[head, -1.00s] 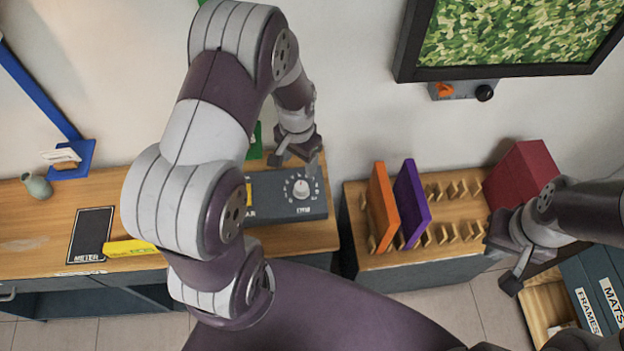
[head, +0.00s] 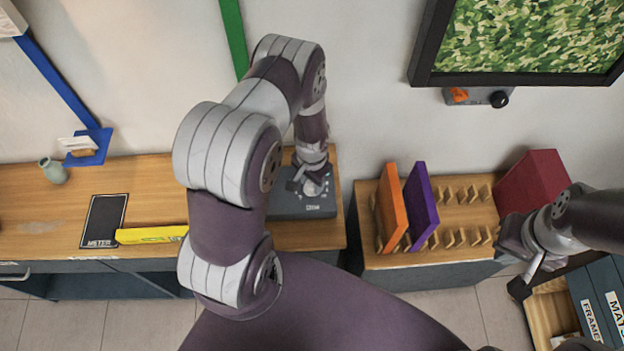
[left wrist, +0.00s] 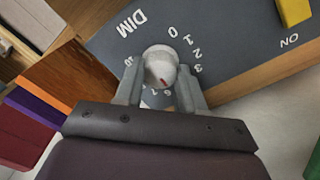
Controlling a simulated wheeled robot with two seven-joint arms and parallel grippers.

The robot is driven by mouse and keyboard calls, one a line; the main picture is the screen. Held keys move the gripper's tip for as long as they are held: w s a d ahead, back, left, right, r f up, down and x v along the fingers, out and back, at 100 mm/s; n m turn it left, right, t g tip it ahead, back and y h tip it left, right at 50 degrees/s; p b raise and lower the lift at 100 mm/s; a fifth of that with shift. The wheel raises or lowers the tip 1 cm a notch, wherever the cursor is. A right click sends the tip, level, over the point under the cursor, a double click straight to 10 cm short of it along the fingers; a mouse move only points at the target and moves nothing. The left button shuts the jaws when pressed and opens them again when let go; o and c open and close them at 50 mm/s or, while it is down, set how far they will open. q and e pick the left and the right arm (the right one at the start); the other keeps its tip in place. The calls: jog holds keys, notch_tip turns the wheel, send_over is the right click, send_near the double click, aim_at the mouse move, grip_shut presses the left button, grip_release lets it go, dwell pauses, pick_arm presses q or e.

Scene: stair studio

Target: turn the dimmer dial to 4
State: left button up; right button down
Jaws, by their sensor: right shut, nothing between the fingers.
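The dimmer dial is a white round knob (left wrist: 160,64) on a dark grey panel (left wrist: 110,45) marked DIM. Its red mark points to the picture's lower side, roughly toward the 6. The 0 to 3 show at its right; the 4 is hidden behind a finger. My left gripper (left wrist: 158,92) is at the dial with parted fingers, one on either side of the knob; whether they touch it is unclear. In the head view this gripper (head: 312,184) covers most of the dial. My right gripper (head: 526,280) is shut and empty, away at the right.
A yellow bar (head: 150,235) and a black METER plate (head: 104,220) lie left of the panel on the wooden counter (head: 30,215). Orange (head: 391,210) and purple (head: 421,205) boards stand in a rack at right, near a red box (head: 533,182).

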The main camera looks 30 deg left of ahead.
aim_at(311, 183)
pick_arm(q)
jog(key=shift+c, duration=0.4)
jog(key=n, duration=0.2)
jog(key=shift+n, duration=0.3)
jog(key=n, duration=0.2)
jog(key=shift+n+b, duration=0.3)
jog(key=shift+n, duration=0.1)
jog(key=o, duration=1.1)
jog(key=shift+c, duration=0.2)
jog(key=shift+s, duration=0.1)
notch_tip(311, 183, up, 13)
jog(key=b, duration=0.1)
jog(key=shift+b, duration=0.4)
jog(key=shift+f, duration=0.15)
